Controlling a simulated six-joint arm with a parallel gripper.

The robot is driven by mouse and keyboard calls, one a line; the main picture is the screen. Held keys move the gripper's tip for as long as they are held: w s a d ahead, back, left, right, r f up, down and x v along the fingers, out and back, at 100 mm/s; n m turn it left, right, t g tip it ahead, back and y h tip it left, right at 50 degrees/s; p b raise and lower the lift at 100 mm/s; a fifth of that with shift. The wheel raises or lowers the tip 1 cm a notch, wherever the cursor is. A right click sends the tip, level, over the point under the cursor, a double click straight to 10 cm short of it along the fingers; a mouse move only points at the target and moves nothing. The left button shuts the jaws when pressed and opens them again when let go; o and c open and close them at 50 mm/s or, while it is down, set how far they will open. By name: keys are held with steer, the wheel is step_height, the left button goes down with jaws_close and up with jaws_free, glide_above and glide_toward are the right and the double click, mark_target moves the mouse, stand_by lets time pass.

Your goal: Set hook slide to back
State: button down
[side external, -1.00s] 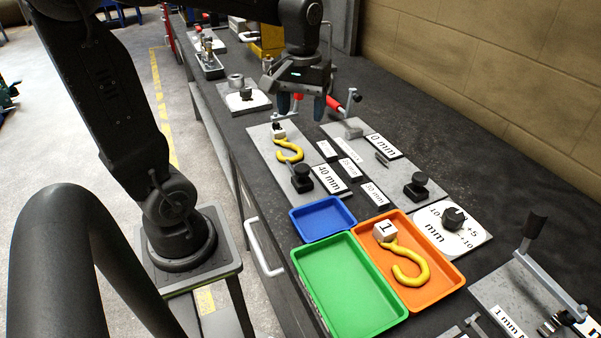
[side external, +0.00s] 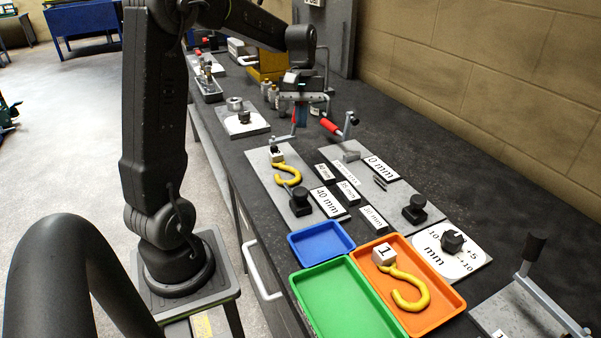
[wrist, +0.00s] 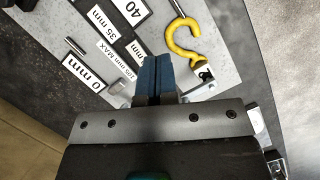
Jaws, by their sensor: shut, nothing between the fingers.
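A yellow hook (side external: 289,176) with a small pale block (side external: 277,155) at its far end lies on a grey plate (side external: 262,160). A black knob (side external: 301,203) stands at the near end of that plate. My gripper (side external: 300,127) is shut and empty, above the far right of the hook and apart from it. In the wrist view the blue fingertips (wrist: 157,62) are together, just left of the hook (wrist: 182,38). I cannot make out the slide itself clearly.
A red-handled crank (side external: 330,126) is near my gripper. A blue tray (side external: 321,243), a green tray (side external: 345,300) and an orange tray (side external: 440,292) holding another yellow hook stand in front.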

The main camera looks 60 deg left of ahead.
glide_toward(309, 204)
steer(key=a+f, duration=0.2)
steer(key=a, duration=0.1)
steer(key=a+f, duration=0.1)
steer(key=a, duration=0.1)
steer(key=shift+w, duration=0.15)
steer(key=d, duration=0.1)
steer(key=s, duration=0.1)
steer(key=d, duration=0.1)
steer(key=shift+s+d+f, duration=0.2)
steer(key=shift+d+f, duration=0.1)
steer(key=shift+d, duration=0.05)
steer(key=shift+s+d, duration=0.2)
steer(key=shift+d, duration=0.15)
steer(key=d, duration=0.4)
steer(key=shift+d, duration=0.35)
